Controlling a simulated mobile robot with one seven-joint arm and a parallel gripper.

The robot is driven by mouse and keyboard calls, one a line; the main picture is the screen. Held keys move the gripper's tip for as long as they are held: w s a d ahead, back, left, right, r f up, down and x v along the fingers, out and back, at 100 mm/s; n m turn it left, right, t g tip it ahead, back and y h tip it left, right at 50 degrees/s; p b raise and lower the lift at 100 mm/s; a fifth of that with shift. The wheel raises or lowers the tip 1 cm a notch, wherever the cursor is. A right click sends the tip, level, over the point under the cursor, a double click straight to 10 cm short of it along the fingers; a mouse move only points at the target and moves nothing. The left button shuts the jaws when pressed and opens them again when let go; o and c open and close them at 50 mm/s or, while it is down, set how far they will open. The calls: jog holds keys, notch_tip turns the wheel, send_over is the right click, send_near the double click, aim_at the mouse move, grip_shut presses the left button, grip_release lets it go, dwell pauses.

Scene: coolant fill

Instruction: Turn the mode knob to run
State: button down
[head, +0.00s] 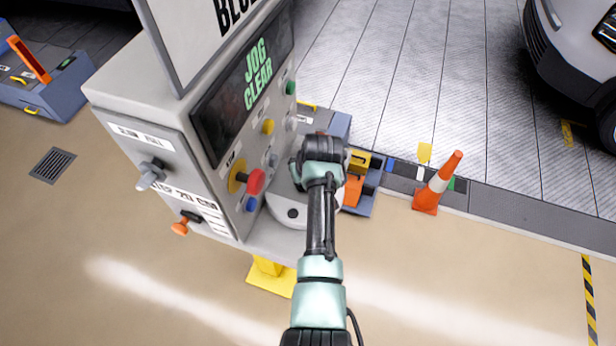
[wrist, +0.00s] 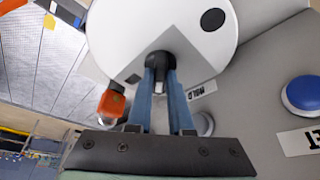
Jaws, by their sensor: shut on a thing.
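In the wrist view my gripper (wrist: 161,76) is shut on a small dark knob (wrist: 160,58) in front of a large white disc (wrist: 120,25). The disc bears a black dot and a small dark mark. A label reading roughly "HOLD" (wrist: 202,90) is partly visible beside it. I cannot tell for sure that the held knob is the mode knob, and no "run" mark is readable. In the head view my gripper (head: 297,175) is at the panel's lower right, over the white disc (head: 288,213), and hides the held knob.
The grey console (head: 140,100) carries a "JOG CLEAR" display (head: 245,80). A red button (head: 256,181) and a blue button (head: 251,204) are left of my gripper; the blue one shows in the wrist view (wrist: 302,94). An orange cone (head: 436,185) stands right. The floor in front is clear.

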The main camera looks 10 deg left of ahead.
aim_at(296, 206)
jog(key=m+h, duration=0.1)
jog(key=m, duration=0.3)
jog(key=shift+a+t+h, duration=0.2)
jog(key=shift+t+h, duration=0.2)
jog(key=shift+m+h, duration=0.5)
jog(key=shift+m, duration=1.6)
jog(key=c, duration=0.8)
grip_release()
jog(key=b+v, duration=0.1)
jog(key=v, duration=1.2)
jog(key=shift+a+b, duration=0.2)
jog(key=shift+b, duration=0.2)
jog(key=shift+w, duration=0.1)
